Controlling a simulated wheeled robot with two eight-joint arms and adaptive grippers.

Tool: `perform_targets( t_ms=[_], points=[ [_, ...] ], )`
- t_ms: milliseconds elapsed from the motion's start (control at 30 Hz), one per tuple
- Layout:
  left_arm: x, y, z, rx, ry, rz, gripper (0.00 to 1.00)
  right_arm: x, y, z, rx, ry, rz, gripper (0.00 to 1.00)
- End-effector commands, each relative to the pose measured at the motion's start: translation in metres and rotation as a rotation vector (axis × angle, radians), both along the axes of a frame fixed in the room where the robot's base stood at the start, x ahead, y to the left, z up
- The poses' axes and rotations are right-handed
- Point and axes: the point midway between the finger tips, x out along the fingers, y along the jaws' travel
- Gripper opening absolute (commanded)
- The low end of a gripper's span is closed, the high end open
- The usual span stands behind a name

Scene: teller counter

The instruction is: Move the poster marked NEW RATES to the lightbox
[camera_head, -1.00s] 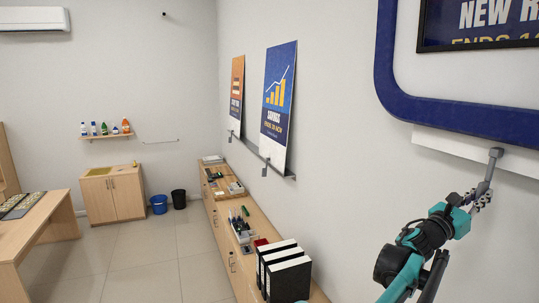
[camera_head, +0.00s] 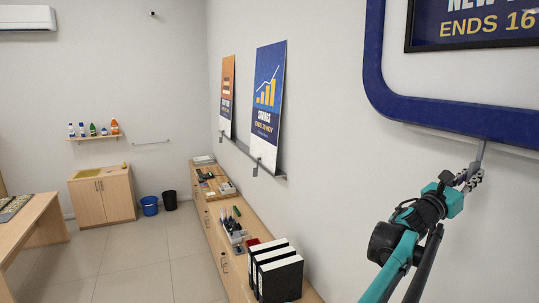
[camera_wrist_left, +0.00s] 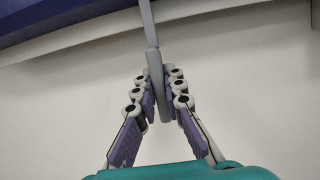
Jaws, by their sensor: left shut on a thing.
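The poster reading NEW and ENDS 16 (camera_head: 492,26) shows in a dark-edged window at the upper right; its top and right side are cut off. Around the window runs a thick blue border (camera_head: 450,118), probably of the lightbox, also at the top of the wrist view (camera_wrist_left: 75,22). A grey rail (camera_head: 515,151) runs just below the border. My left gripper (camera_head: 470,178) is below the border, shut on a grey handle (camera_wrist_left: 153,55) that hangs from the rail. Whether rail and handle join the poster is hidden. My right gripper is out of view.
A SAVINGS poster (camera_head: 267,100) and an orange poster (camera_head: 227,90) stand on a wall ledge to the left. Below is a long wooden counter (camera_head: 237,262) with black binders (camera_head: 281,279) and small items. The wall around my left gripper is otherwise clear.

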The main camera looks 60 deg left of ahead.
Motion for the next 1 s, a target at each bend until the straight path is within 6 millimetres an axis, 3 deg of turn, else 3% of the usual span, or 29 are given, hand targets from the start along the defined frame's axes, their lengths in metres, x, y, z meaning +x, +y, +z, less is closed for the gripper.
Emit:
perform_targets(
  t_ms=[533,1000],
  points=[
    [0.000,0.000,0.011,0.000,-0.001,0.000,0.00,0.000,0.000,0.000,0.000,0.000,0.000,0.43],
    [0.000,0.000,0.045,0.000,-0.001,0.000,0.00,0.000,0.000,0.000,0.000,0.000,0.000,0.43]
  ],
)
